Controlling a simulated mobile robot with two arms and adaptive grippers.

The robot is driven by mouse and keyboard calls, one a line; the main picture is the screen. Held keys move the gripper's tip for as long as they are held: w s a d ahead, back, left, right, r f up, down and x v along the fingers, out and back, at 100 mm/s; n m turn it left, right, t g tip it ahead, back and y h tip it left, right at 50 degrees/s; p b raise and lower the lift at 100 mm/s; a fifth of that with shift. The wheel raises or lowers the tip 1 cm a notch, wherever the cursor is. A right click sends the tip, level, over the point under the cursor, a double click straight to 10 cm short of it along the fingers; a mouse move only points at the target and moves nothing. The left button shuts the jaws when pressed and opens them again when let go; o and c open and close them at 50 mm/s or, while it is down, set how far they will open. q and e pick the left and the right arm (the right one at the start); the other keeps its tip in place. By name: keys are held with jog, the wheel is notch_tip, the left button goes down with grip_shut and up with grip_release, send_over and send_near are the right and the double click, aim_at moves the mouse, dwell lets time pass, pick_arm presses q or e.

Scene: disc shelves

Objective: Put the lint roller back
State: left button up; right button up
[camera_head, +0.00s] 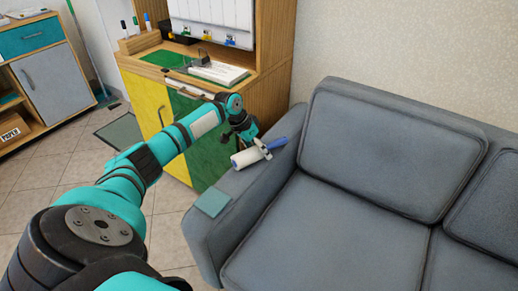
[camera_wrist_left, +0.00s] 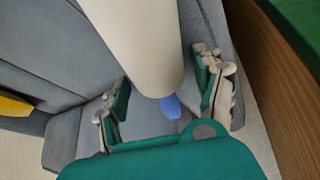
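The lint roller (camera_head: 246,158) has a white cylinder and a blue handle (camera_head: 277,144). In the head view it shows over the grey sofa's left armrest, lying across it; whether it touches the armrest I cannot tell. My left gripper (camera_head: 260,148) is at the join of cylinder and handle. In the left wrist view the white cylinder (camera_wrist_left: 138,40) fills the upper middle, with a bit of blue handle (camera_wrist_left: 171,106) below it. The left gripper's fingers (camera_wrist_left: 164,95) stand wide apart on either side, with gaps showing beside the handle. My right gripper is out of view.
The grey sofa (camera_head: 372,150) fills the right. A teal square (camera_head: 212,202) lies on its armrest front. A wooden cabinet (camera_head: 272,60) with yellow and green doors stands behind, holding papers (camera_head: 218,72) and pens. Another cabinet (camera_head: 52,85) is at far left. Tiled floor lies between.

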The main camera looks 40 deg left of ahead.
pick_arm(q)
jog(key=shift+a+r, duration=0.1)
jog(key=shift+r, duration=0.15)
jog(key=p+v, duration=0.2)
jog(key=v, duration=0.9)
jog(key=shift+s+r, duration=0.25)
jog(key=shift+r, duration=0.1)
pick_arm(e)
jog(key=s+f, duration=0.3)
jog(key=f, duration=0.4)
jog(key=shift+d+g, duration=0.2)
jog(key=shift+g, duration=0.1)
pick_arm(q)
jog(key=shift+a, duration=0.1)
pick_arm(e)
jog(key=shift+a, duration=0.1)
